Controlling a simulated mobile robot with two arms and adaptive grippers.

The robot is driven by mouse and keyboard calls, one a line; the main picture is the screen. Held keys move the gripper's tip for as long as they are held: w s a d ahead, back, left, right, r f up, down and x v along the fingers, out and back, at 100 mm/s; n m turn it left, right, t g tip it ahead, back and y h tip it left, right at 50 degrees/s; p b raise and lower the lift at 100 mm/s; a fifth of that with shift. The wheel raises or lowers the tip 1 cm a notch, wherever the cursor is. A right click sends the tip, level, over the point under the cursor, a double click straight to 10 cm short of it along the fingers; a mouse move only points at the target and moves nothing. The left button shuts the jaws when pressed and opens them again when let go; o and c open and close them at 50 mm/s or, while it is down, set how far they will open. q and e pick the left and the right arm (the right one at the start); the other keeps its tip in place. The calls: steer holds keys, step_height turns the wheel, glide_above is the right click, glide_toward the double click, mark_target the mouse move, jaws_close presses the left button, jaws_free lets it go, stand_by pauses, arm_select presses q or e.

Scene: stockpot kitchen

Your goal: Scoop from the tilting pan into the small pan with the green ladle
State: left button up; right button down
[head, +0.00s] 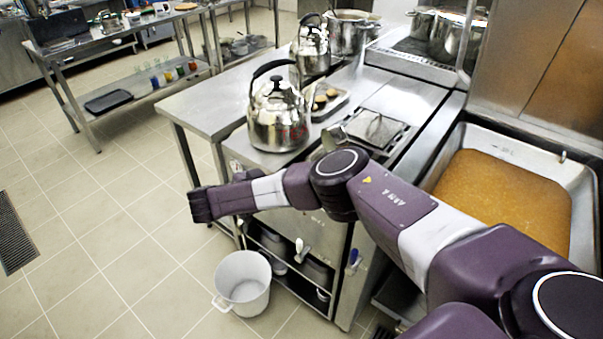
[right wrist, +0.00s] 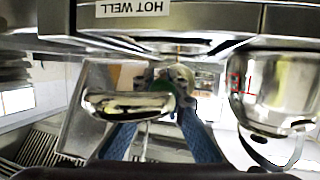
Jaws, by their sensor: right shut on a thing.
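The tilting pan (head: 505,190) is at the right of the head view, a steel basin holding an orange-brown mass. My right gripper (right wrist: 164,98) is shut on the green ladle, whose green part (right wrist: 166,100) shows between the blue fingers in the right wrist view. A shiny rounded metal bowl shape (right wrist: 128,106) beside the fingers looks like the ladle's bowl. In the head view my right arm crosses the middle, and its gripper is hidden. I cannot pick out the small pan for certain. My left gripper is not in view.
A kettle (head: 278,118) stands on the steel counter beside my arm; a kettle also shows upside down in the right wrist view (right wrist: 275,90). Another kettle (head: 311,48) and a pot (head: 350,30) stand behind. Open floor lies left.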

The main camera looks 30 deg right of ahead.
steer(key=shift+f+n+t+h+b, duration=0.3)
steer(key=shift+f+h+b, duration=1.3)
steer(key=shift+f+b, duration=0.5)
steer(key=shift+r, duration=0.1)
steer(key=shift+w+a+r, duration=0.1)
stand_by(1.0)
